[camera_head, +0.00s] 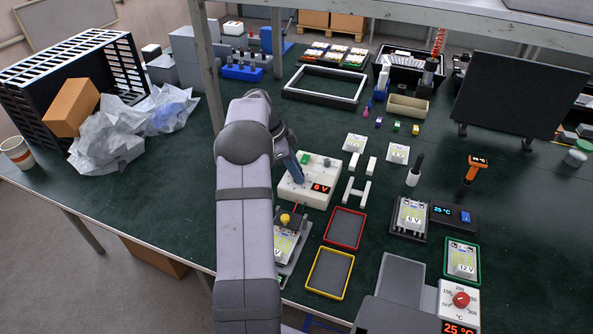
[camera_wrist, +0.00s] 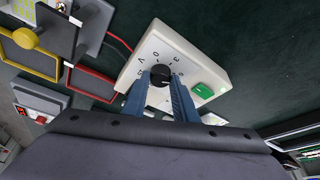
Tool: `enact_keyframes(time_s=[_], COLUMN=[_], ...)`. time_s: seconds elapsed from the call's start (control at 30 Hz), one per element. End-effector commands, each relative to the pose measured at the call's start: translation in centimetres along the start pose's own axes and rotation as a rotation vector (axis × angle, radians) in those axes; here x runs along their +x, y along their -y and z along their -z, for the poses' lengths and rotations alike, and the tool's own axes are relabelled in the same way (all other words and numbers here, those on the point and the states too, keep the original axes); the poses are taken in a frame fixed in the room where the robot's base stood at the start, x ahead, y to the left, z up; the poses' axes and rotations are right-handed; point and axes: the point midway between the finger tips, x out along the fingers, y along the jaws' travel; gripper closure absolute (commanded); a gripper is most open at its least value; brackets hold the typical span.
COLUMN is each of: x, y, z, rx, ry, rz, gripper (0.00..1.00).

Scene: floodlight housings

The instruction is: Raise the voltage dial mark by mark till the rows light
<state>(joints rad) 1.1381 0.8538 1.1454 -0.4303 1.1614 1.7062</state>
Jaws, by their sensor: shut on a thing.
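The white voltage supply box (camera_head: 296,193) stands on the green bench with a red display (camera_head: 320,188) that seems to read 6 V and a green button (camera_head: 305,157). Its black dial knob (camera_wrist: 160,76) shows in the wrist view between the blue fingers, with printed numbers around it. My gripper (camera_wrist: 161,84) is shut on this knob; in the head view my gripper (camera_head: 299,177) hides it. A panel (camera_head: 285,244) sits in a grey fixture with a yellow knob (camera_head: 285,219) in front of the box. My arm covers part of it, and I cannot tell whether its rows are lit.
A red-rimmed tray (camera_head: 358,213) and a yellow-rimmed tray (camera_head: 347,294) lie right of the fixture. White brackets (camera_head: 357,191) lie close to the box's right. More panels, marked 6 V (camera_head: 412,216) and 12 V (camera_head: 462,260), stand further right.

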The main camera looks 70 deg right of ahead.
Motion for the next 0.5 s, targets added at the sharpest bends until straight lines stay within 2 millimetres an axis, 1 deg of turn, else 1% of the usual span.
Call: enact_keyframes(time_s=[0.2,0.5], x=[-0.04,-0.03], y=[0.06,0.06], z=[-0.05,-0.06], rx=[0.034,0.037], ry=[0.002,0.002], rz=[-0.013,-0.014], gripper=[0.97,0.97])
